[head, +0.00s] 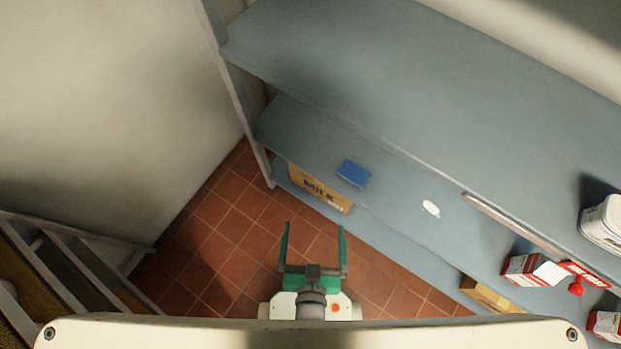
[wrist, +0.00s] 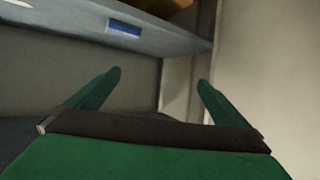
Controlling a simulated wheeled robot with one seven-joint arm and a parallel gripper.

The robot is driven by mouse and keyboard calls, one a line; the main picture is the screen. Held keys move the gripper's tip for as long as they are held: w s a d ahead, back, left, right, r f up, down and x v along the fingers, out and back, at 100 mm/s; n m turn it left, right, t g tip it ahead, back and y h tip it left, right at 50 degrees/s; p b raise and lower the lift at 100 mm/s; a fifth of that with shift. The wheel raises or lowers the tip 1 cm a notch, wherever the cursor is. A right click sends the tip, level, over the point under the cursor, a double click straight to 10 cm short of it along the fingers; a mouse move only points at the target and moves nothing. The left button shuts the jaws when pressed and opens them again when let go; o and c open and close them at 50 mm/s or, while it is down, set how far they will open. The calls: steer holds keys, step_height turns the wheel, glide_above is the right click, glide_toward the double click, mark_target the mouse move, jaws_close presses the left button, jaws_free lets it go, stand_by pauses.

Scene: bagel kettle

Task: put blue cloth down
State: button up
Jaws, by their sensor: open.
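The blue cloth (head: 354,173) lies flat on the middle shelf (head: 390,190) of a grey-blue shelf unit, near the shelf's front edge. A blue patch that looks like the same cloth (wrist: 124,29) shows at the upper left of the wrist view. My gripper (head: 313,228) is open, with two green fingers apart and nothing between them. It is in front of the shelf unit, over the tiled floor, apart from the cloth. The fingers also show in the wrist view (wrist: 158,80).
A cardboard box marked "Milk" (head: 320,188) sits on the lower shelf below the cloth. A white oval item (head: 431,208) lies to the cloth's right. Red-and-white cartons (head: 532,270) and a white tub (head: 604,222) are farther right. A wooden rack (head: 75,262) stands at lower left.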

steer(key=s+r+t, duration=0.2)
steer(key=s+r, duration=0.2)
steer(key=r, duration=0.3)
steer(key=shift+s+a+r+n+y, duration=0.15)
steer(key=shift+s+a+n+y, duration=0.2)
steer(key=shift+a+n+y, duration=0.05)
